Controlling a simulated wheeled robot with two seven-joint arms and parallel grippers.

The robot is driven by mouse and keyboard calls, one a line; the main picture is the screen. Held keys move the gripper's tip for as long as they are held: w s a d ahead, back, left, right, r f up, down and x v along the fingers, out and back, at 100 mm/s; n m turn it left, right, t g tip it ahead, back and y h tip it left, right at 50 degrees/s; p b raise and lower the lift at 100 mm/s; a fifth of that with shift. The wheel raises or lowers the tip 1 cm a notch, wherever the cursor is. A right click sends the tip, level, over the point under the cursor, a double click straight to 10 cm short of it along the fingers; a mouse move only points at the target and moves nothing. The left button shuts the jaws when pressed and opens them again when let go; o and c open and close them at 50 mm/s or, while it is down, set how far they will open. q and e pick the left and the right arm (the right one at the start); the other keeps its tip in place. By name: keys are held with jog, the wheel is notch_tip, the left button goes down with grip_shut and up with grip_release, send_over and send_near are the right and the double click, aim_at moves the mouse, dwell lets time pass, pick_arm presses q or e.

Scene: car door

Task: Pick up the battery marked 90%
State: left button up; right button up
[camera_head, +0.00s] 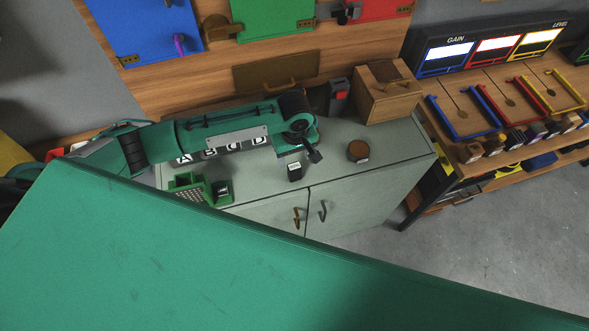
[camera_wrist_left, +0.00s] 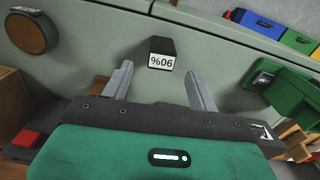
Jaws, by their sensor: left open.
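A small black battery (camera_head: 294,172) with a white label stands on the grey-green cabinet top, near its front edge. In the left wrist view this battery (camera_wrist_left: 161,46) shows its label upside down, reading 90%. My left gripper (camera_head: 303,154) is above the cabinet close to the battery. In the left wrist view the two fingers of the left gripper (camera_wrist_left: 160,78) are apart, with the battery just beyond their tips and roughly centred between them. Nothing is between the fingers. My right gripper does not show.
A green holder (camera_head: 187,184) with another small dark block (camera_head: 222,190) stands to the left on the cabinet (camera_head: 398,150). A round dark puck (camera_head: 358,151) and a wooden box (camera_head: 386,95) are to the right. Letter tiles lie behind my left arm.

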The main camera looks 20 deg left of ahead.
aim_at(294, 166)
pick_arm(q)
jog(key=f+p, duration=0.2)
jog(key=f, duration=0.3)
jog(key=shift+s+f, duration=0.15)
jog(key=shift+s, duration=0.05)
jog(key=shift+f, duration=0.25)
jog(key=c, duration=1.1)
jog(key=shift+r, duration=0.1)
